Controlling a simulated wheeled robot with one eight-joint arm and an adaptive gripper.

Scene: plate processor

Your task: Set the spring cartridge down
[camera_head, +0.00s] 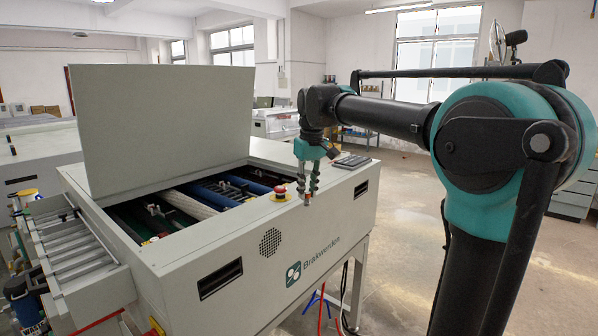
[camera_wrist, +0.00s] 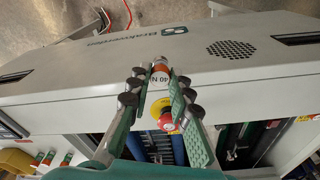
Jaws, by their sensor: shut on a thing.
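The spring cartridge (camera_wrist: 159,75) is between my fingertips in the wrist view. It has a white face marked "40 N", an orange band and a metal end. My gripper (camera_wrist: 157,82) is shut on it. In the head view my gripper (camera_head: 308,191) points down at the front part of the machine's top, right of the red stop button. The cartridge (camera_head: 307,200) shows there only as a small piece at the fingertips. I cannot tell whether it touches the top or hangs just above it.
The plate processor (camera_head: 210,275) has its lid (camera_head: 160,125) raised over an open bay with rollers. The red stop button (camera_head: 280,189) on a yellow base stands close by; it also shows in the wrist view (camera_wrist: 166,123). A dark flat panel (camera_head: 350,161) lies on the top, behind my gripper.

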